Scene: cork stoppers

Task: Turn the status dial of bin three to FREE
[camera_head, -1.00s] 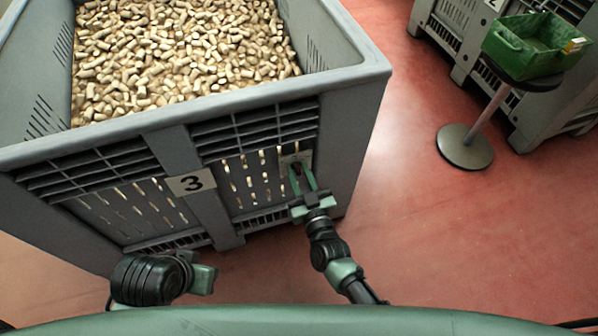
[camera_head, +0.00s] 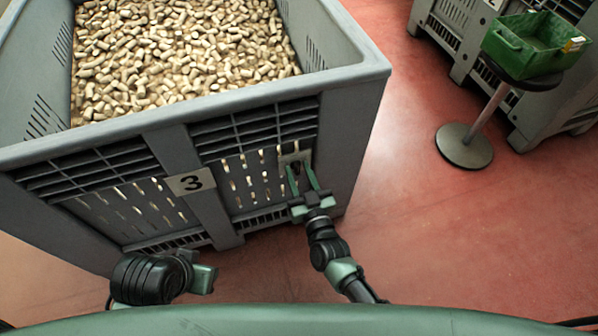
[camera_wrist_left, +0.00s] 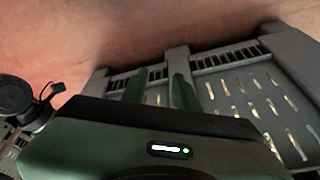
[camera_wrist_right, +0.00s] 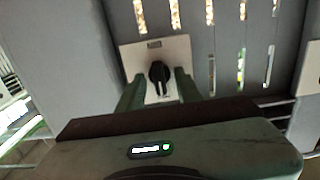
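Bin three is a grey crate full of cork stoppers, with a "3" label (camera_head: 190,182) on its front. The plate's marks are too small to read. My right gripper (camera_head: 298,170) is in front of the plate, fingers apart. In the right wrist view the knob shows between the fingertips; contact cannot be told. My left gripper (camera_wrist_left: 160,84) is open and empty, low in front of the bin's left part; its fingers are hidden in the head view.
A green tray (camera_head: 520,62) stands on a round stand with a disc base (camera_head: 465,147) at the right. Another grey bin (camera_head: 560,105) is behind it.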

